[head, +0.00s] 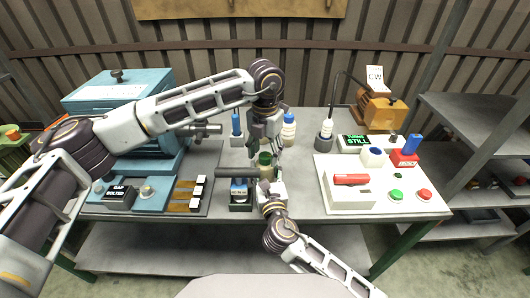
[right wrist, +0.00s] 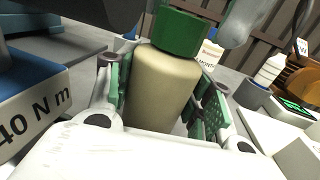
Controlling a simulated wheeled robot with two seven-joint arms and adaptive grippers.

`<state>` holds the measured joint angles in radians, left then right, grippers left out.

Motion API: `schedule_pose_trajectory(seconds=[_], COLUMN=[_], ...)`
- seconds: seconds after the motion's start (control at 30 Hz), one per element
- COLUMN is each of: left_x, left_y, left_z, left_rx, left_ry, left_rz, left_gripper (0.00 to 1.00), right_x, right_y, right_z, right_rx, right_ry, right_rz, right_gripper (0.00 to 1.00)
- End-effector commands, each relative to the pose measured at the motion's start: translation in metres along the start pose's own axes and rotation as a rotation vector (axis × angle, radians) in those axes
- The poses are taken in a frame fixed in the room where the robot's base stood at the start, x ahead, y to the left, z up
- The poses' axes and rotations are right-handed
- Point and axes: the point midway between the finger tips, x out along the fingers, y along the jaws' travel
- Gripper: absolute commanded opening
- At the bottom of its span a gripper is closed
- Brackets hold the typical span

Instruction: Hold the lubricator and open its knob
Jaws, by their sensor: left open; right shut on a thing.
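The lubricator (head: 266,171) has a cream body and a green knob (head: 265,158) on top. It stands upright near the table's middle. My right gripper (head: 267,180) is shut on its body. In the right wrist view the cream body (right wrist: 165,90) sits between the green-padded fingers, with the green knob (right wrist: 180,33) above them. My left gripper (head: 267,143) is open, pointing down just above the knob. Whether its fingers touch the knob I cannot tell. A grey rounded part at the upper right of the wrist view lies close beside the knob.
A blue machine (head: 120,90) stands at the left. A blue-topped block (head: 240,190) is close left of the lubricator. A white-and-blue bottle (head: 289,127) stands behind. A white control panel (head: 385,198) with green and red buttons lies at the right.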

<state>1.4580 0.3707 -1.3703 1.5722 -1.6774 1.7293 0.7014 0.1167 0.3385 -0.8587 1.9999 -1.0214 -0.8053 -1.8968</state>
Motion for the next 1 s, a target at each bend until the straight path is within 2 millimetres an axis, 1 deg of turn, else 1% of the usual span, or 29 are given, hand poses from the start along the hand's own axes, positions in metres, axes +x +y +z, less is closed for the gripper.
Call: schedule_pose_trajectory(seconds=[0.17,0.27,0.7,0.8,1.0], left_x=[-0.015,-0.028,-0.092,-0.103,-0.115], left_y=[0.000,0.000,0.000,0.000,0.000], left_z=[0.000,0.001,0.000,0.001,0.000], left_rx=[0.000,0.000,-0.001,-0.001,-0.001], left_ry=[-0.002,-0.004,-0.003,-0.004,-0.002], left_rz=[0.001,0.000,0.000,0.000,0.000], left_gripper=[0.55,0.55,0.55,0.55,0.55], right_x=[0.000,0.000,0.000,0.000,0.000], right_y=[-0.001,-0.001,-0.001,-0.001,-0.001], right_z=[-0.001,-0.001,-0.001,0.000,0.000], right_rx=[-0.001,-0.001,-0.001,-0.001,-0.001], right_ry=[0.001,0.001,0.001,0.001,0.001], right_rz=[-0.002,-0.002,-0.002,-0.002,-0.002], right_gripper=[0.11,0.11,0.11,0.11,0.11])
